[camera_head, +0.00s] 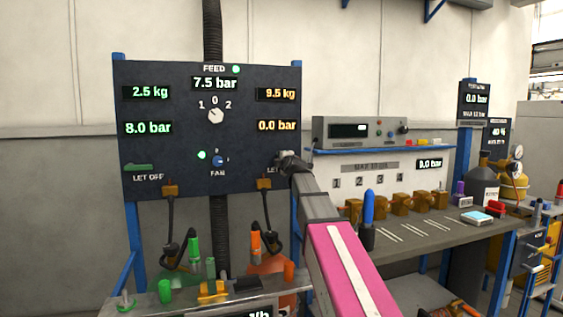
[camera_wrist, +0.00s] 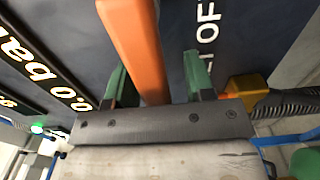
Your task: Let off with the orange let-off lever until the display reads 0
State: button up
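The orange let-off lever (camera_wrist: 140,45) shows in the wrist view as a long bar between my fingers. In the head view it is hidden behind my gripper (camera_head: 285,158), which is at the lower right of the dark panel (camera_head: 180,85). In the wrist view my gripper (camera_wrist: 156,62) is open, with its two green fingers on either side of the lever and a gap at the right finger. The orange pressure display (camera_head: 277,126) reads 0.0 bar; it also shows in the wrist view (camera_wrist: 38,65). The orange weight display (camera_head: 277,94) above it reads 9.5 kg.
The green let-off lever (camera_head: 138,167) is at the panel's lower left, under a green display (camera_head: 148,128) reading 8.0 bar. A feed knob (camera_head: 216,115) and fan knob (camera_head: 218,160) lie between. Hoses hang below the panel. A workbench (camera_head: 430,235) with fittings stands to the right.

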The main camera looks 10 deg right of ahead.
jog(key=s+d, duration=0.2)
jog(key=s, duration=0.8)
jog(key=shift+s, duration=0.3)
